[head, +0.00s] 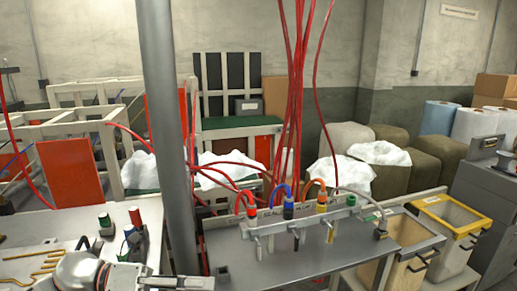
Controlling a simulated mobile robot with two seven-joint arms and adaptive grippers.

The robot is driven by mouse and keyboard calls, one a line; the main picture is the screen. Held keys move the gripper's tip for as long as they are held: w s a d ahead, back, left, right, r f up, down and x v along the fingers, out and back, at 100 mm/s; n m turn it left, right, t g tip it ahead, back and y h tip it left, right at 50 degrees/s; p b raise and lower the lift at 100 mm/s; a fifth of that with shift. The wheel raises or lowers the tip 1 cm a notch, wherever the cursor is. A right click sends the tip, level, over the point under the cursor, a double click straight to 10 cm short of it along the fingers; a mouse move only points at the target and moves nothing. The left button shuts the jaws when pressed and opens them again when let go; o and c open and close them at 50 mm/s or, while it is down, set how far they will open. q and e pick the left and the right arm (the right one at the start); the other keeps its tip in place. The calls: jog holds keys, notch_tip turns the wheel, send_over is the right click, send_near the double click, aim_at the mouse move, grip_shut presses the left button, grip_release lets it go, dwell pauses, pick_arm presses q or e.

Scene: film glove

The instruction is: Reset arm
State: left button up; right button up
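My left gripper (165,283) is at the bottom left edge of the head view, low over the front of the white left table (60,226). Its rounded silver wrist shows beside it, and the picture's bottom edge cuts it off. I cannot make out whether its fingers are apart or together, and I see nothing clearly held in it. My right gripper is not in view.
Bent brass rods (35,268) and small red and green capped items (135,216) lie near my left gripper. A grey bench (300,262) carries a hose manifold (315,212). Wooden bins (445,222) stand at right.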

pick_arm(q)
jog(key=w+a+f+n+t+y, duration=0.15)
jog(key=f+n+t, duration=0.25)
jog(key=n+t, duration=0.5)
jog(key=w+f+n+t+y, duration=0.2)
jog(key=f+n+t, duration=0.25)
jog(key=n, duration=0.85)
jog(key=s+a+f+n+y, duration=0.25)
jog(key=f+n+y, duration=0.2)
jog(key=f, duration=0.25)
jog(key=s+a+f+n+y, duration=0.2)
jog(key=s+f+n+y, duration=0.1)
jog(key=f+n, duration=0.4)
jog(key=s+a+f+n+g+y, duration=0.1)
jog(key=s+f+n+g, duration=0.3)
jog(key=s+f, duration=0.6)
notch_tip(320, 180, down, 2)
jog(key=shift+a+f+y, duration=0.1)
jog(key=shift+a+y, duration=0.3)
jog(key=shift+y, duration=0.5)
jog(key=shift+n+g, duration=0.25)
